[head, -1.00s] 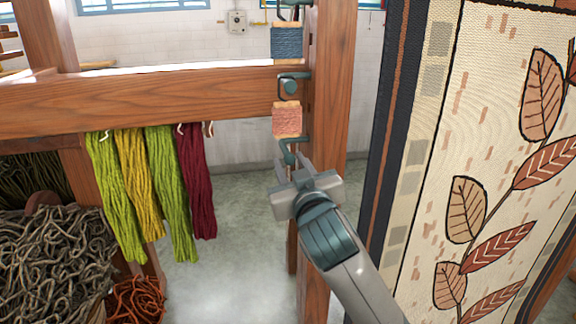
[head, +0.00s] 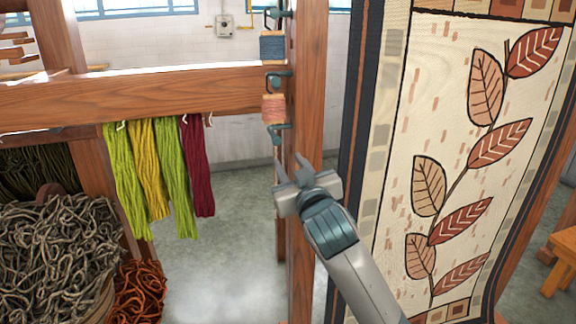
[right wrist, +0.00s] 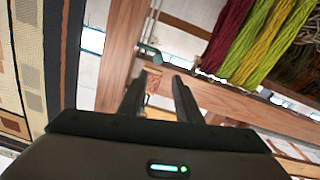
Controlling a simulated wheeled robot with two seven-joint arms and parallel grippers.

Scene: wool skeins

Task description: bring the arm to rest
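My right gripper (head: 291,168) is raised in the middle of the head view, in front of the wooden post. Its two fingers stand apart with nothing between them. In the right wrist view the fingers (right wrist: 160,92) also show a clear gap, with the pink spool visible beyond it. My left gripper is out of view. Wool skeins hang from the wooden beam: a light green one (head: 126,185), a yellow one (head: 147,165), another green one (head: 175,180) and a dark red one (head: 197,165). All are left of my gripper and apart from it.
The upright post (head: 306,90) carries a blue spool (head: 272,46) and a pink spool (head: 273,108) on metal holders. A leaf-patterned tapestry (head: 455,120) hangs at the right. Baskets of grey wool (head: 50,255) and rust wool (head: 138,290) stand lower left. Open floor (head: 220,270) shows between.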

